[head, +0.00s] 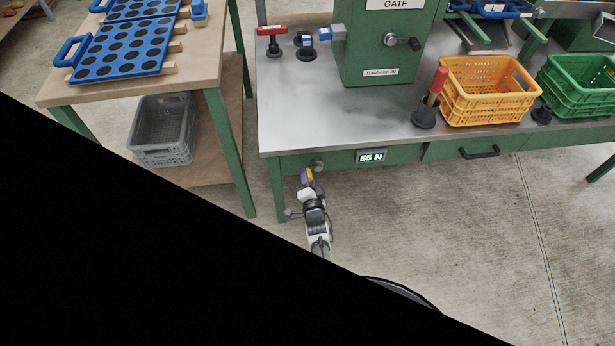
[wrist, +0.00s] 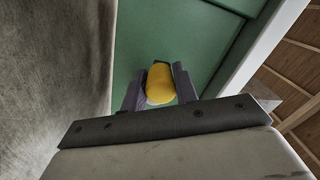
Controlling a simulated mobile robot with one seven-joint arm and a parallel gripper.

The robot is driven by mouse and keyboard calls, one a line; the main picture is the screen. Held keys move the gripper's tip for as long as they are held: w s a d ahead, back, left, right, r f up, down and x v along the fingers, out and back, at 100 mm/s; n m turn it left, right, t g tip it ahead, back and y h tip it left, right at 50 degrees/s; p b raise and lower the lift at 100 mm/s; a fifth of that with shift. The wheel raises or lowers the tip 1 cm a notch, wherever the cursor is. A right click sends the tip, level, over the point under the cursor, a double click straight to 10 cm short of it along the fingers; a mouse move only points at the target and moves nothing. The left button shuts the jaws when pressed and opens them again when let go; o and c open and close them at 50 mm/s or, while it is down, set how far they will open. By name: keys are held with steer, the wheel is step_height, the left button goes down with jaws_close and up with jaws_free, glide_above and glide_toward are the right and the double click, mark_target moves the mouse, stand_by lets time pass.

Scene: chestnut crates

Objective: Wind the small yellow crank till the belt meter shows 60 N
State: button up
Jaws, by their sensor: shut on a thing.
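The small yellow crank knob (wrist: 161,84) sits between the two fingers of my gripper (wrist: 158,88) in the wrist view, and the fingers are shut on it. In the head view my gripper (head: 307,178) is at the green front panel of the bench, with a bit of yellow crank (head: 309,174) showing at it. A grey round hub (head: 318,165) is on the panel just above. The belt meter (head: 371,156) on the same panel reads 55 N. The crank's arm is mostly hidden by my gripper.
The steel bench top (head: 310,120) carries a green machine (head: 385,50). A yellow crate (head: 490,90) and a green crate (head: 575,85) stand at the right. A wooden table (head: 120,92) with a grey crate (head: 163,130) beneath is at the left. Bare floor lies before the bench.

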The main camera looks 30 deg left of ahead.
steer(key=shift+w+r, duration=0.1)
steer(key=shift+r, duration=0.2)
steer(key=o, duration=0.9)
steer(key=shift+o, duration=0.2)
steer(key=shift+f, duration=0.1)
steer(key=p+v, duration=0.9)
steer(key=v, duration=0.5)
